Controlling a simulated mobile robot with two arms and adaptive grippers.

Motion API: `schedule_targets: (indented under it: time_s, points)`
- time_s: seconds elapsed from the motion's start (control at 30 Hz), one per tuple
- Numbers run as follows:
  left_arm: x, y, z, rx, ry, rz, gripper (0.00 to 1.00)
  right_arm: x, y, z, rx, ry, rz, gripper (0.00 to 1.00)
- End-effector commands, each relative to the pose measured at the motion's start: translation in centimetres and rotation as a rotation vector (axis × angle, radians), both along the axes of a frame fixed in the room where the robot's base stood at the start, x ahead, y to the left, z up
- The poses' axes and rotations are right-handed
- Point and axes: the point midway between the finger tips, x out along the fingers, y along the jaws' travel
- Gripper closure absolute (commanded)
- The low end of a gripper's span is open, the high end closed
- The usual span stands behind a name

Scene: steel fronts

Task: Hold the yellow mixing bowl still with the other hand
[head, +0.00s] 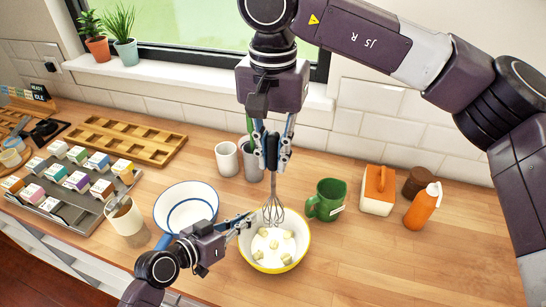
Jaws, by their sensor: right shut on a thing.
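The yellow mixing bowl (275,268) stands on the wooden counter, white inside, with several pale yellow chunks on something white. My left gripper (246,221) is at the bowl's upper left rim; I cannot tell whether its fingers touch the rim or how far apart they are. My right gripper (272,160) points down above the bowl, shut on the handle of a wire whisk (273,212). The whisk hangs upright, with its wires over the far part of the bowl. The gripper hides part of the handle.
A white bowl with a blue rim (186,207) stands left of the yellow bowl. A green mug (328,198) is close on the right, with an orange bottle (422,207) beyond. Cups (227,158) stand behind. The counter at the front right is clear.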

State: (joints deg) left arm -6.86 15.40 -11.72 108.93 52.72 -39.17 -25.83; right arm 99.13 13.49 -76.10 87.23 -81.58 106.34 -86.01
Motion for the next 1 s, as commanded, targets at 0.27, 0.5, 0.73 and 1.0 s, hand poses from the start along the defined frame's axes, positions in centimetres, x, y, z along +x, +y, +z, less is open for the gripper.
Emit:
schedule_targets:
  time_s: [0.27, 0.5, 0.73, 1.0]
  points:
    - [-0.2, 0.0, -0.5, 0.006, 0.009, -0.003, 1.0, -0.7, -1.1, 0.6, 0.0, 0.0, 0.0, 1.0]
    - [-0.2, 0.0, -0.5, 0.006, 0.009, -0.003, 1.0, -1.7, -2.5, 1.5, 0.001, -0.001, -0.001, 1.0]
    - [-0.2, 0.0, -0.5, 0.006, 0.009, -0.003, 1.0, -2.6, -3.9, 2.3, 0.001, 0.0, -0.001, 1.0]
    - [-0.2, 0.0, -0.5, 0.006, 0.009, -0.003, 1.0, -3.7, -5.5, 3.2, 0.001, 0.0, 0.0, 1.0]
